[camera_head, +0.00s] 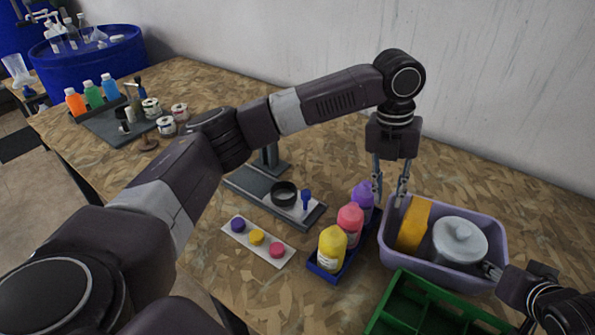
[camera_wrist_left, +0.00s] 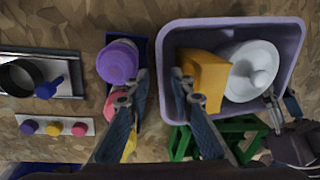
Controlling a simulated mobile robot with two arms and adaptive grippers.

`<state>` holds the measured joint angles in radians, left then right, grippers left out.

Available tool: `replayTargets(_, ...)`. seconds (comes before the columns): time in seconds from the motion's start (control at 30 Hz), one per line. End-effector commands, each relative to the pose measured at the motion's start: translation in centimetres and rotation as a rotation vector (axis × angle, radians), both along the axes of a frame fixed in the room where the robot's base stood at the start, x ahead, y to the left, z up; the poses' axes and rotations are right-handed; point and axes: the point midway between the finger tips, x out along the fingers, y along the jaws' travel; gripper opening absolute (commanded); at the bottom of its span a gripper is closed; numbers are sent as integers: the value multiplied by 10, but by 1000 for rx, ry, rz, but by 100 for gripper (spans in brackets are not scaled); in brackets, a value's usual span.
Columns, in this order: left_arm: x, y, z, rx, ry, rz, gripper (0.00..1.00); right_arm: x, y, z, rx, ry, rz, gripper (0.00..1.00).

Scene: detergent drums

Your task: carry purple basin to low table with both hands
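The purple basin (camera_head: 400,262) stands on the chipboard table at the right, holding an orange-yellow block (camera_head: 413,224) and a white lidded pot (camera_head: 459,241). It also shows in the left wrist view (camera_wrist_left: 232,23). My left gripper (camera_head: 390,200) points down at the basin's left wall, fingers apart, one on each side of the rim. My right gripper (camera_head: 492,271) is at the basin's right near corner. In the left wrist view, its fingers (camera_wrist_left: 281,98) are spread, one inside and one outside the rim. I cannot pick out the low table for sure.
A blue tray (camera_head: 323,272) with yellow, pink and purple bottles stands close left of the basin. A green crate (camera_head: 400,285) sits directly in front of it. A stand (camera_head: 262,190) and a white strip with coloured knobs (camera_head: 238,225) lie further left. A wall rises behind.

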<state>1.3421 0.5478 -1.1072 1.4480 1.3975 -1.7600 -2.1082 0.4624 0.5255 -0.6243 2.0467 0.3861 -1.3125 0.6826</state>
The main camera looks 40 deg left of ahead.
Motion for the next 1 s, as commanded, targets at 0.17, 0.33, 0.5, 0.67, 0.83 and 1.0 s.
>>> replayTargets(0.17,0,0,-2,0,0,0,22,-20,-5,1,-9,24,2,22)
replayTargets(0.33,0,0,-1,0,-1,0,22,-34,-10,25,-7,9,2,22)
replayTargets(0.5,0,0,0,0,-1,0,22,-46,-14,44,-2,-3,1,22)
replayTargets(0.67,0,0,0,0,-1,0,22,-53,-17,53,-2,-7,0,22)
replayTargets(0.83,0,0,0,0,-1,0,22,-55,-17,56,-2,-8,0,22)
replayTargets(1.0,0,0,0,0,-1,0,22,-55,-17,57,-2,-10,-1,22)
